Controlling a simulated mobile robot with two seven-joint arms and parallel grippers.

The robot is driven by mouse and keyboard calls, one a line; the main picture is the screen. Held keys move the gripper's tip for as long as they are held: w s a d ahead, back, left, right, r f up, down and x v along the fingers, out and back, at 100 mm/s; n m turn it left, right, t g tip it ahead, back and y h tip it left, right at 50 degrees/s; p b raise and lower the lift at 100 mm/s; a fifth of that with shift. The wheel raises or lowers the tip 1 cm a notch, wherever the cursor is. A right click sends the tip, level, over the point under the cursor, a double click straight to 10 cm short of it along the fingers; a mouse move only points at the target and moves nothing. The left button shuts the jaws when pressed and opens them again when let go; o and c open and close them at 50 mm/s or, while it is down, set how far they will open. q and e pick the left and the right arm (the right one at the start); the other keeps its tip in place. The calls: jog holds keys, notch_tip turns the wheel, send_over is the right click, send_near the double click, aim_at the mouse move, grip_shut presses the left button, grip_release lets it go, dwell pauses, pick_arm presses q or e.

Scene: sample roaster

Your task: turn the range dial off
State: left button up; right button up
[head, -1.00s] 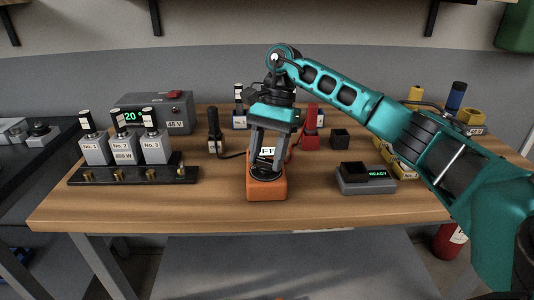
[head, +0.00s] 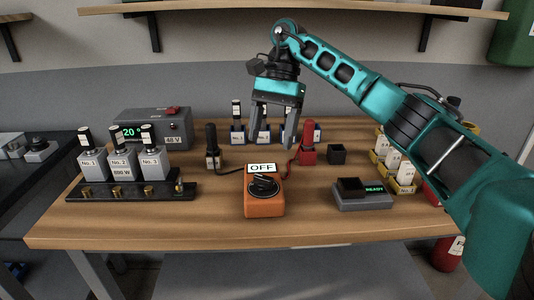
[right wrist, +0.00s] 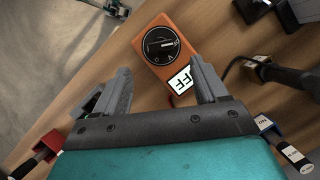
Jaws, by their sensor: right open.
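The orange meter box (head: 264,207) stands on the wooden bench, and it also shows in the right wrist view (right wrist: 143,42). On its top is the round black range dial (head: 264,186), seen in the right wrist view (right wrist: 160,45) with a pale mark on its knob. The meter's white sign (head: 262,168) reads OFF. My right gripper (head: 273,144) is open and empty, raised above and behind the meter, clear of the dial. In the right wrist view its fingers (right wrist: 158,66) are apart, with nothing between them. My left gripper is not in view.
A black probe (head: 212,147) and a red probe (head: 308,144) stand behind the meter. A black rack (head: 130,191) with numbered units and a grey supply box are left. The bench front is clear.

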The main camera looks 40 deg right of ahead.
jog(key=p+v, duration=0.1)
jog(key=v, duration=0.3)
jog(key=shift+r, duration=0.15)
dwell(0.4)
